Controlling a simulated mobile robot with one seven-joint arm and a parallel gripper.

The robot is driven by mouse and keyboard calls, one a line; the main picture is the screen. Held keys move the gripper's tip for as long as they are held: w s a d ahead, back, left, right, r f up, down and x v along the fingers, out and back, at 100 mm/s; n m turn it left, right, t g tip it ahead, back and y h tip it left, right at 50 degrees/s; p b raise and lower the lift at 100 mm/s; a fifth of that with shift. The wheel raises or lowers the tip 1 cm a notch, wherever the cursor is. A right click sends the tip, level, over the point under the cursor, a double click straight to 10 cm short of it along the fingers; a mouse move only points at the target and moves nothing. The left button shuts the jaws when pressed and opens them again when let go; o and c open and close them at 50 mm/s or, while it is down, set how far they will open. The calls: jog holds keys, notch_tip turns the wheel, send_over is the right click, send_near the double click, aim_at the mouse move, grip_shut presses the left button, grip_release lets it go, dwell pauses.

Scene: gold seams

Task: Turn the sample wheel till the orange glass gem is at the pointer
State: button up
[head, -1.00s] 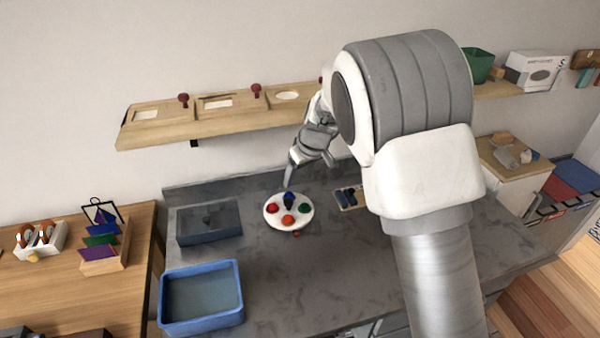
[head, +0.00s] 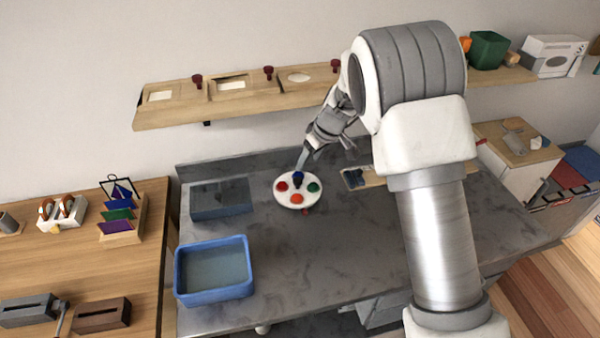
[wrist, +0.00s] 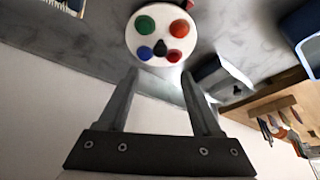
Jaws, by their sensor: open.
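The sample wheel (head: 299,203) is a white disc on the grey counter with a black knob (wrist: 160,48) in its middle. In the head view the orange gem (head: 297,198) is at the front, the red gem (head: 282,186) left, the blue gem (head: 298,175) at the back and the green gem (head: 313,187) right. A small red piece (head: 305,212), seemingly the pointer, sits at the front, slightly right of the orange gem (wrist: 179,28). My gripper (wrist: 160,72) is open and empty, at the wheel's back edge, its fingers directed towards the blue and red side.
A blue tub (head: 250,280) and a grey basin (head: 220,200) lie left of the wheel. A small board with dark pieces (head: 358,179) lies to its right. A wooden shelf (head: 230,112) runs along the wall behind. The counter in front of the wheel is clear.

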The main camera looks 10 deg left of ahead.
aim_at(298, 180)
jog(key=x, duration=1.1)
jog(key=shift+f, duration=0.2)
grip_shut()
dwell(1.0)
